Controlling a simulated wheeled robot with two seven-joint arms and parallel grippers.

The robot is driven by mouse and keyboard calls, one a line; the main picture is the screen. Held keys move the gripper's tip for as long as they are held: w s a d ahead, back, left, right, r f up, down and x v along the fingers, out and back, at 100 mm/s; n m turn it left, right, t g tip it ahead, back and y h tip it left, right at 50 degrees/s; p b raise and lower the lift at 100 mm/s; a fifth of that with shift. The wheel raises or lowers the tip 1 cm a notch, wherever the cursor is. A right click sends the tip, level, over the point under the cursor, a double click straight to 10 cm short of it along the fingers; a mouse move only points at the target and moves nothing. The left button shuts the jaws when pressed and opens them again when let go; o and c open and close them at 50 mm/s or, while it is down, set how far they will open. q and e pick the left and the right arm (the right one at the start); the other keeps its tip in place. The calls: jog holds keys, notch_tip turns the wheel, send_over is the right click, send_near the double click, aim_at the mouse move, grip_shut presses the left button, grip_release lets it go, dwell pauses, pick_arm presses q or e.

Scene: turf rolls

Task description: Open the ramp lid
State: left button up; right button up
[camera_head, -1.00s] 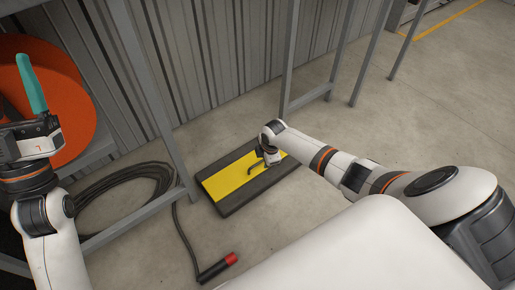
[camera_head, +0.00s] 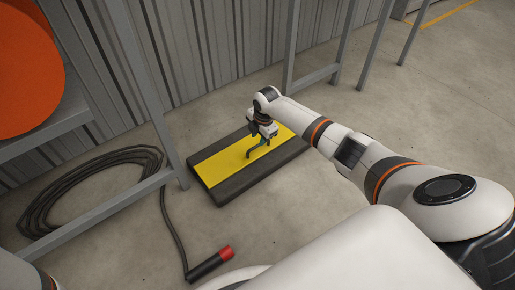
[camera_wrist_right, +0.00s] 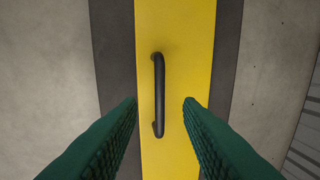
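The ramp lid is a yellow panel (camera_head: 221,166) set in a black ramp (camera_head: 237,188) on the floor, lying flat. In the right wrist view, a black bar handle (camera_wrist_right: 159,90) stands on the yellow lid (camera_wrist_right: 185,40). My right gripper (camera_head: 259,149) is above the lid, pointing down. In the right wrist view, its green fingers (camera_wrist_right: 160,101) are open, one on each side of the handle, with gaps between. How far above the handle they are is hard to tell. My left gripper is out of view.
A coiled black cable (camera_head: 92,183) lies left of the ramp, with a red-tipped black plug (camera_head: 211,263) in front. Grey frame posts (camera_head: 137,85) and a corrugated wall (camera_head: 200,50) stand behind. An orange drum (camera_head: 28,70) is at upper left. Floor to the right is clear.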

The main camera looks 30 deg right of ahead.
aim_at(257, 145)
jog(key=f+b, duration=0.1)
jog(key=f, duration=0.1)
jog(key=f+b, duration=0.1)
jog(key=f, duration=0.1)
jog(key=shift+w+f, duration=0.1)
jog(key=shift+w, duration=0.3)
jog(key=shift+c, duration=0.2)
grip_shut()
